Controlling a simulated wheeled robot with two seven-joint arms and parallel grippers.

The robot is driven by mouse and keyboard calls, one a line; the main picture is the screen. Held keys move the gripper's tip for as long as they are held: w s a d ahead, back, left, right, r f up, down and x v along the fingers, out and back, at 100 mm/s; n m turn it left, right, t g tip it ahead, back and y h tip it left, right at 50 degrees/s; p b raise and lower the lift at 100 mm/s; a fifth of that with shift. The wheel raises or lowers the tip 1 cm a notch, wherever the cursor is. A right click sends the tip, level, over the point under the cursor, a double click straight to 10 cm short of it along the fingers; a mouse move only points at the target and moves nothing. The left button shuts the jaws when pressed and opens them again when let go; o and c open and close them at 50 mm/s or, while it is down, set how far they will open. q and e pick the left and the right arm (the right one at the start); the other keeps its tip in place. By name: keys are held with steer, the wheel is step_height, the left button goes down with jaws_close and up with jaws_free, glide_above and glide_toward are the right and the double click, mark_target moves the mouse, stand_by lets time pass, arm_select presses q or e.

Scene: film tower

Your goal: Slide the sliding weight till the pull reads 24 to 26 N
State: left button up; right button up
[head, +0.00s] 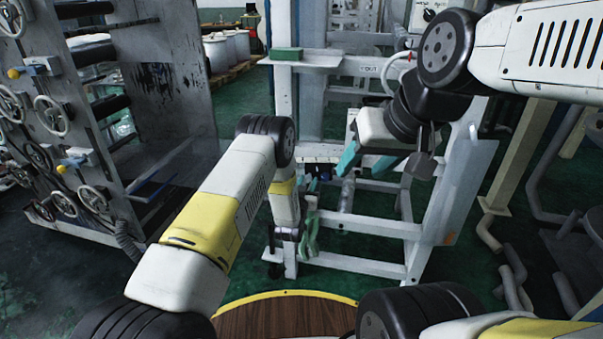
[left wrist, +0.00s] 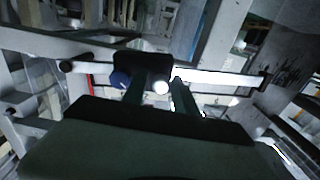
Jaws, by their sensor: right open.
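In the left wrist view a dark block (left wrist: 142,66), which looks like the sliding weight, sits on a pale horizontal bar (left wrist: 215,77). A blue round part and a bright white round part show at its lower edge. My left gripper (left wrist: 160,90) has its two fingers apart at the block, one each side of the white part; whether they press on anything is unclear. In the head view my left gripper (head: 311,232) is low by the white frame (head: 375,228), and a small dark and blue part shows behind it. My right gripper (head: 368,165) is open and empty in front of the frame. No pull reading is legible.
A grey rack with handwheels (head: 60,115) stands at the left. A shelf with a green block (head: 287,54) is above the frame. Pipes (head: 515,275) stand at the right. Green floor is clear between the rack and the frame.

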arm_select(q)
steer(key=shift+o, duration=0.6)
steer(key=shift+a, duration=0.1)
steer(key=shift+s+a, duration=0.1)
steer(key=shift+s, duration=0.05)
steer(key=v, duration=0.7)
steer(key=shift+s, duration=0.2)
